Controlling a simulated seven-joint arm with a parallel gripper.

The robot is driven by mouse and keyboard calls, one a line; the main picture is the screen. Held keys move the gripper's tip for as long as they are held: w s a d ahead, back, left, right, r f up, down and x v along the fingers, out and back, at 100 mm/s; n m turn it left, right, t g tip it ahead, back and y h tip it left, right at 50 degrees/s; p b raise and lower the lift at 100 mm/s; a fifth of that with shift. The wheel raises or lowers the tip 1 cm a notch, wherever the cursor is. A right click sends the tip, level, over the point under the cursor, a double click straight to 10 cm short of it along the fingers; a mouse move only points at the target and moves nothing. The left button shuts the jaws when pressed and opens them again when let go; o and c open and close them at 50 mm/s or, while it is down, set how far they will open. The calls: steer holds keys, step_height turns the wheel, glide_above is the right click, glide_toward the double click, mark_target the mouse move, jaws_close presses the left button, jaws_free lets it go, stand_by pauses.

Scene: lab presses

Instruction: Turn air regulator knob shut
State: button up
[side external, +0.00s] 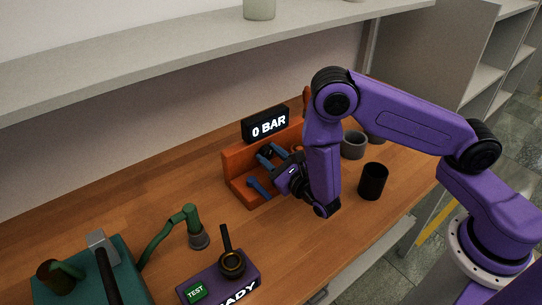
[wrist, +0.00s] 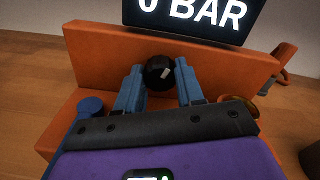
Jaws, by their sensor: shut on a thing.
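The air regulator is an orange L-shaped stand (side external: 238,168) on the wooden bench, with a black display (side external: 266,124) above it reading "0 BAR". In the wrist view the stand's orange back plate (wrist: 95,60) fills the middle. The round black knob (wrist: 158,72), with a small white mark, sits in front of that plate. My gripper (wrist: 160,85) has its blue fingers on both sides of the knob and is shut on it.
A blue handle (side external: 258,187) stands on the orange base, left of my gripper. A black cup (side external: 373,181) and a grey cup (side external: 353,145) stand to the right. A green arm-like fixture (side external: 186,218) and a purple box (side external: 215,278) are at the front left. A shelf (side external: 190,50) hangs above.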

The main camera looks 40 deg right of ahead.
steer(key=shift+n, duration=0.5)
steer(key=o, duration=1)
steer(key=shift+o, duration=0.2)
steer(key=shift+s, duration=0.1)
steer(key=s, duration=1.5)
steer(key=shift+s+a, duration=0.1)
steer(key=shift+s, duration=1.05)
